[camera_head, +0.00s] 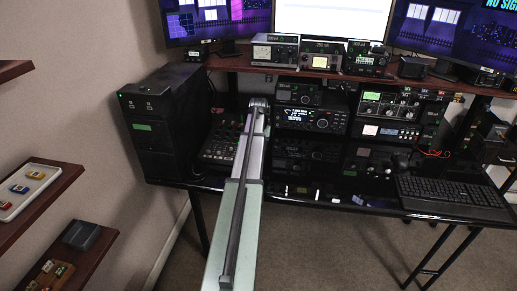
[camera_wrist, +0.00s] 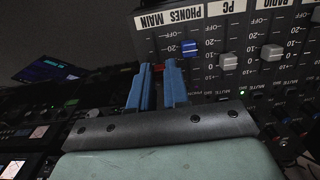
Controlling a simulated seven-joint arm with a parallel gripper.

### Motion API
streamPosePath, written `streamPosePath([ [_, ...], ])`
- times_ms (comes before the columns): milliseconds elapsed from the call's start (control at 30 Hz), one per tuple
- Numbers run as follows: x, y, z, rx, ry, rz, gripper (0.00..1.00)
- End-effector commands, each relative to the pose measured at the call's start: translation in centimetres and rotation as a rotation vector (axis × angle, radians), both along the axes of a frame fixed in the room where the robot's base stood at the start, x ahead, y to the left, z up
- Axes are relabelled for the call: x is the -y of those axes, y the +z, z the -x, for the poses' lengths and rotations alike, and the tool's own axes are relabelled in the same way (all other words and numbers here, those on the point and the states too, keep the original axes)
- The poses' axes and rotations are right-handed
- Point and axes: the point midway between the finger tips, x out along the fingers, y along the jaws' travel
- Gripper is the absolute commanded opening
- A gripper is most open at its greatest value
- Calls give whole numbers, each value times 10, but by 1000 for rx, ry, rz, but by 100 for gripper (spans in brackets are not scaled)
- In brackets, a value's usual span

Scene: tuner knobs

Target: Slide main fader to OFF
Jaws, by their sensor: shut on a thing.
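The mixer with its fader panel (camera_wrist: 210,70) fills the upper right of the wrist view, its labels upside down. The label reading PHONES and MAIN (camera_wrist: 170,17) is above my fingers. My gripper (camera_wrist: 158,66) has its two blue fingers close together at the left end of the fader row, shut on the main fader knob, which is mostly hidden between the tips. A blue fader knob (camera_wrist: 190,48) stands just right of the fingers, high toward its OFF mark. In the head view the mixer (camera_head: 222,145) is left of my arm, partly covered, and the fingertips are hidden.
In the head view a black tower (camera_head: 160,125) stands at the left, radio units (camera_head: 310,118) stand right of my arm, and a keyboard (camera_head: 450,195) lies at the right. A shelf (camera_head: 440,84) runs above.

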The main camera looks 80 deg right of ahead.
Motion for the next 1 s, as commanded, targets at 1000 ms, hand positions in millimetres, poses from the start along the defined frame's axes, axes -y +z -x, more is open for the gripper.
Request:
streamPosePath([
  [1000, -44, -5, 0, 0, 0, -8, 22],
])
